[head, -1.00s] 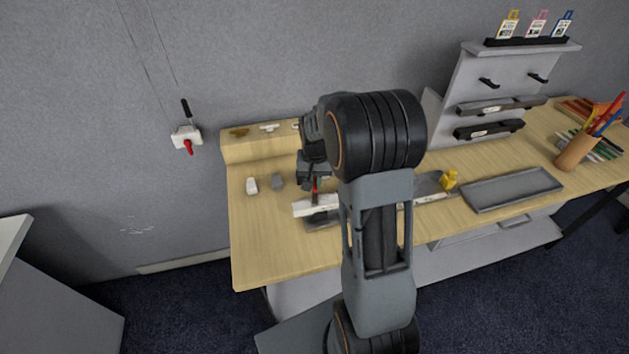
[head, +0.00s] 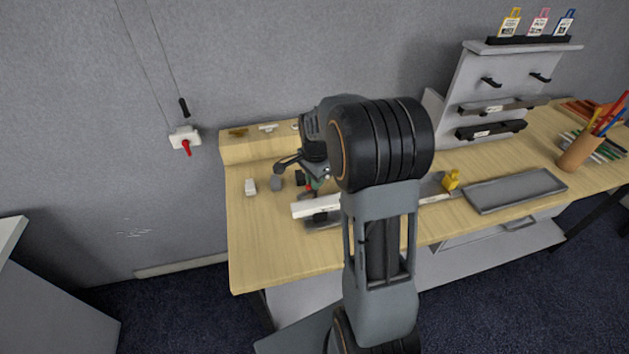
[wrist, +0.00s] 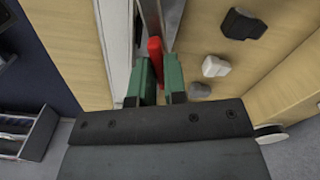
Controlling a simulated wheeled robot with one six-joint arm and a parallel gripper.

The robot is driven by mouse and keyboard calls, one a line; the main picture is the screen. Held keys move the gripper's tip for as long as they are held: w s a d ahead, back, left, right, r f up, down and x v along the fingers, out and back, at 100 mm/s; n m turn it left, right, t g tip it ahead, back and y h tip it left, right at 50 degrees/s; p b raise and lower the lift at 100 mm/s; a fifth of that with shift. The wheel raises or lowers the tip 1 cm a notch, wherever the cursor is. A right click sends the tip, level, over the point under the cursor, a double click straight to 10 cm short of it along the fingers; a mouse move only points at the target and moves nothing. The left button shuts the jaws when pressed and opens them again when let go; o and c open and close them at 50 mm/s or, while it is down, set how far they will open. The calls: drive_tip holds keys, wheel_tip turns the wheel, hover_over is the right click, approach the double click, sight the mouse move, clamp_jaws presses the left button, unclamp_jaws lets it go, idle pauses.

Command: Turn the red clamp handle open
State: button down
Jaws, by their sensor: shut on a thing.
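The red clamp handle (wrist: 155,50) stands between the two green fingers of my gripper (wrist: 159,74) in the wrist view. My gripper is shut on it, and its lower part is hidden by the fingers. In the head view only a small bit of red handle (head: 309,188) shows under my gripper (head: 314,186), beside the white bar (head: 315,208) of the clamp fixture. My arm hides the right part of that fixture. How far the handle is turned is hard to tell.
A white block (head: 250,187) and a grey block (head: 277,183) lie left of my gripper. A yellow piece (head: 451,181) and a grey tray (head: 514,190) are to the right. A wall switch with a red lever (head: 186,146) is at the back left. The table's front left is clear.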

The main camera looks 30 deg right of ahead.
drive_tip(key=shift+m, duration=2.2)
drive_tip(key=c, duration=1.2)
unclamp_jaws()
drive_tip(key=shift+o, duration=0.2)
drive_tip(key=shift+r, duration=0.1)
wheel_tip(320, 180, up, 14)
drive_tip(key=b, duration=0.1)
